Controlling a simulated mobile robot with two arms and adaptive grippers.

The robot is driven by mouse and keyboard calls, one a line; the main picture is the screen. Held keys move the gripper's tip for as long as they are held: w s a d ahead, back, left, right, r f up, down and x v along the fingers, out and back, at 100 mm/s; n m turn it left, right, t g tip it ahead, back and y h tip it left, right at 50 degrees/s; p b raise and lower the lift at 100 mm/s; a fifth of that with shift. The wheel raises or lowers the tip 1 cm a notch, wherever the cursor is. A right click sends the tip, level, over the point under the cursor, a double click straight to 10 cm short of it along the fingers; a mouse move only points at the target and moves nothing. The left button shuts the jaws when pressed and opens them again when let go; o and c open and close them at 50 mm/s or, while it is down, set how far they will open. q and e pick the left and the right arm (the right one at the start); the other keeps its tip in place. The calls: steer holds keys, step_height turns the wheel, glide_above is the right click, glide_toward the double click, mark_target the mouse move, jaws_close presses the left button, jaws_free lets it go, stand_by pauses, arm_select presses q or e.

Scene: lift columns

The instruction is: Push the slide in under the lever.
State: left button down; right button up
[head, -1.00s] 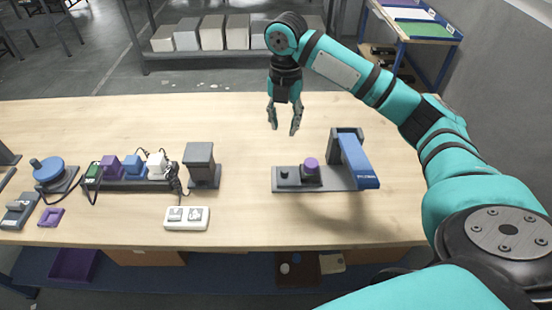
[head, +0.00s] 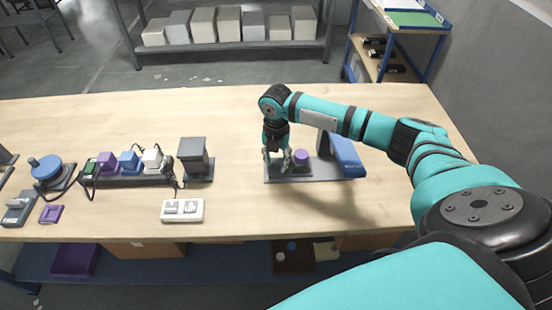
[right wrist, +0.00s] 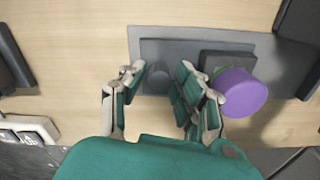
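A grey fixture plate (head: 322,171) lies on the table and carries a blue lever (head: 347,156) at its right end. The slide (right wrist: 205,50) is a darker grey piece on its left part. The slide bears a small dark knob (right wrist: 159,78) and a block with a purple cylinder (head: 301,156), which also shows in the right wrist view (right wrist: 240,92). My right gripper (head: 277,163) is low over the slide's left end. In the right wrist view its open fingers (right wrist: 162,82) are on either side of the knob, with one finger close to the block. Contact cannot be told. My left gripper is out of view.
Left of the fixture stand a dark grey block (head: 195,157) and a white switch box (head: 183,210). Farther left are a row of coloured plugs (head: 130,162) with cables and a blue round knob (head: 46,167). The table behind the fixture is clear.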

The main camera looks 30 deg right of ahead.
steer(key=c, duration=0.6)
jaws_close()
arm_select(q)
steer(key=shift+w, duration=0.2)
